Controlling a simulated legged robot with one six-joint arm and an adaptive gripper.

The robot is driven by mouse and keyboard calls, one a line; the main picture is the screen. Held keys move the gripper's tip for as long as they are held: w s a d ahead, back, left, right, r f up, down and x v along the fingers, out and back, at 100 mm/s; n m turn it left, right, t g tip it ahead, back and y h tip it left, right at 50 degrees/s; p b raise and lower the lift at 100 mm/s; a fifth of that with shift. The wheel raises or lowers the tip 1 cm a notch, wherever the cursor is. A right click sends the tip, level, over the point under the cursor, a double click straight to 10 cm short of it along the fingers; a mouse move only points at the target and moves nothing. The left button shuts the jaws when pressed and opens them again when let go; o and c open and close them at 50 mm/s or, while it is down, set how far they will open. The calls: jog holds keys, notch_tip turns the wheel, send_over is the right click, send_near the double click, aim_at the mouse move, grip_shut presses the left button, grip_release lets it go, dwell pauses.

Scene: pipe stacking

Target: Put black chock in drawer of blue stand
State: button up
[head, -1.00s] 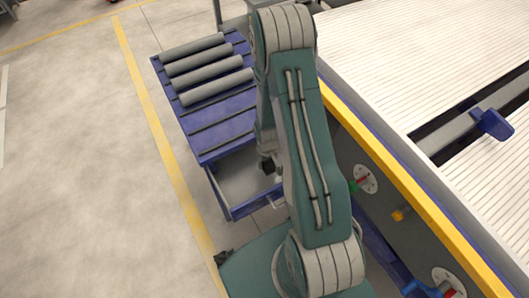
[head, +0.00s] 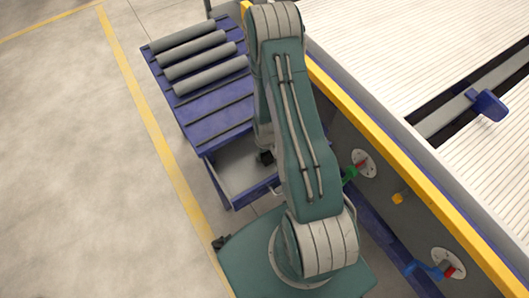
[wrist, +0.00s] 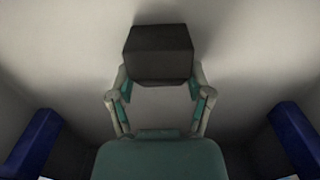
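The black chock (wrist: 160,52) is between the fingertips of my gripper (wrist: 160,76) in the wrist view. The fingers meet its two sides, and I am shut on it. The pale floor of the open drawer (wrist: 60,50) lies behind the chock, with shadows beside it. In the head view the drawer (head: 232,172) is pulled out of the blue stand (head: 205,118). A small dark shape, the chock or gripper end, shows at the drawer's right part. My arm hides the rest. I cannot tell whether the chock touches the drawer floor.
Several grey pipes (head: 205,58) lie on top of the stand. A large ribbed table with a yellow edge (head: 400,170) stands close on the right, with valve handles (head: 352,172) on its side. Open concrete floor (head: 90,180) is on the left, beyond a yellow line.

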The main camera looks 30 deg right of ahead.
jog(key=shift+o, duration=1.2)
jog(key=shift+d, duration=0.25)
jog(key=shift+a+r, duration=0.1)
jog(key=shift+a, duration=0.15)
jog(key=shift+r, duration=0.25)
jog(key=a+r+t, duration=0.1)
jog(key=a+r, duration=0.1)
jog(key=r, duration=1.4)
jog(key=a+r+t, duration=0.2)
jog(key=a+r, duration=0.1)
jog(key=r, duration=1.3)
jog(key=s+a+r+t, duration=0.1)
jog(key=s+a+r, duration=0.1)
jog(key=s+r, duration=0.4)
jog(key=s+a+r+t, duration=0.1)
jog(key=s+a+r, duration=0.2)
jog(key=s+r, duration=0.4)
notch_tip(320, 180, up, 3)
jog(key=shift+s+a+f+t, duration=0.1)
jog(key=shift+s+a+t, duration=0.1)
jog(key=shift+a+t, duration=0.15)
